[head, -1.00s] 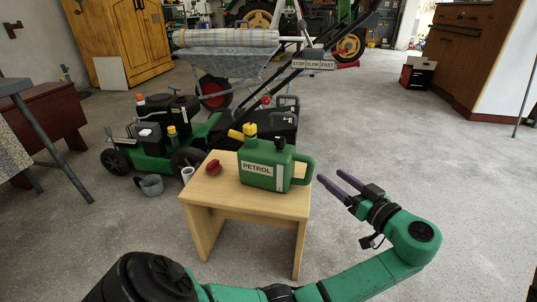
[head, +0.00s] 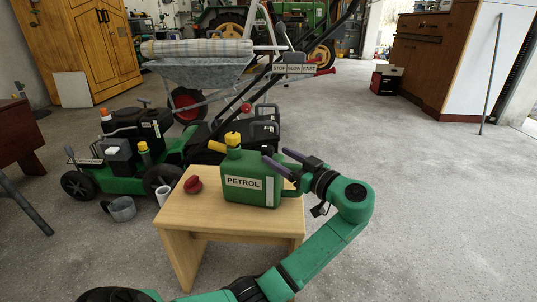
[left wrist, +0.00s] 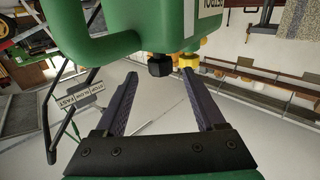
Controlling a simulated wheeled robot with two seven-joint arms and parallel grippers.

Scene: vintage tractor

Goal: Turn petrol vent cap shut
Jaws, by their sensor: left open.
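The green petrol can (head: 250,183) stands upright on a small wooden stool (head: 190,215). A black cap (head: 267,149) sits on its top near the handle side, and a yellow cap (head: 232,139) is at its spout. My left gripper (head: 275,155) reaches in from the right over the can's handle, its fingers spread close to the black cap. In the left wrist view the black cap (left wrist: 160,66) is just beyond and between the open fingertips, apart from them. The yellow cap (left wrist: 188,61) shows beside it. My right gripper is not in view.
A red knob-like object (head: 193,185) lies on the stool's left side. The floor to the right is clear.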

